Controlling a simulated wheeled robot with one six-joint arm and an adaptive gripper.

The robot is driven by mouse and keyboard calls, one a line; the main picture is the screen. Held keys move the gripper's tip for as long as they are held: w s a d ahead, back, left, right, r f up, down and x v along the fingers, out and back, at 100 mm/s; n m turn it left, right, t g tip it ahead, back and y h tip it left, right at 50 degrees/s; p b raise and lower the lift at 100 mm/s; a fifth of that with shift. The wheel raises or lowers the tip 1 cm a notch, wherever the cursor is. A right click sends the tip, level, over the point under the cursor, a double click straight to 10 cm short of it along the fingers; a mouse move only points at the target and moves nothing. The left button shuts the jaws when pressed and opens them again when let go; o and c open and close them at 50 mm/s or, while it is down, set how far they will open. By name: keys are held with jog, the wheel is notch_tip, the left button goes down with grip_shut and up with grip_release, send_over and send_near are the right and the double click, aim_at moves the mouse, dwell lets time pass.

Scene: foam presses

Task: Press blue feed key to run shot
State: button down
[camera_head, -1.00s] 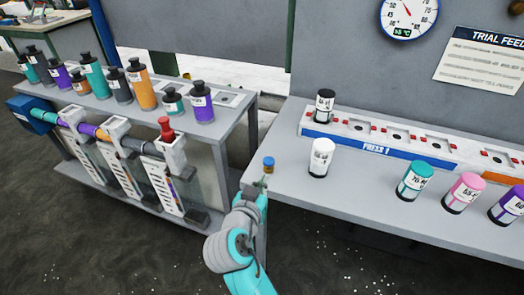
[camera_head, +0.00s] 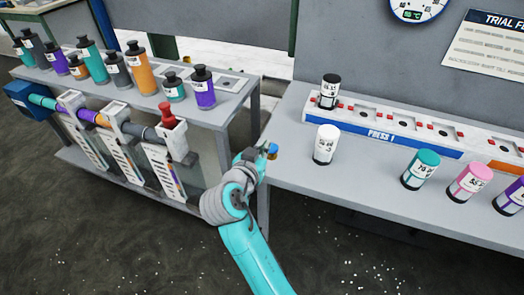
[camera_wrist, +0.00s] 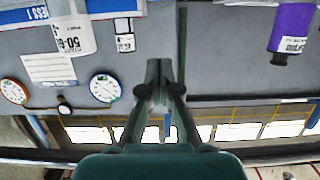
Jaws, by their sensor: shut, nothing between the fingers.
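A small blue piece (camera_head: 271,151) shows at the end of my arm, by the left edge of the right-hand table. I cannot tell whether it is the feed key or whether I touch it. My gripper (camera_head: 263,155) is small and partly hidden behind my wrist there. In the wrist view my gripper (camera_wrist: 160,68) is shut and empty, its two dark fingers together. The long white press strip (camera_head: 429,144) on the table carries a blue PRESS 1 label (camera_head: 382,137), several dark sockets and red marks. A black-capped bottle (camera_head: 329,91) stands at its left end.
A white bottle (camera_head: 326,144) stands right of my gripper; teal (camera_head: 421,170), pink (camera_head: 469,182) and purple (camera_head: 510,195) bottles stand farther right. The left bench (camera_head: 232,107) holds several bottles, with a blue box (camera_head: 31,97) and coloured tube at its front.

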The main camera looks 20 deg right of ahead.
send_over(272, 148)
jog(key=s, duration=0.1)
jog(key=f, duration=0.2)
jog(key=shift+s+a+f, duration=0.1)
jog(key=shift+a+f, duration=0.1)
jog(key=shift+f, duration=0.3)
jog(key=shift+a+f, duration=0.2)
jog(key=shift+f, duration=1.1)
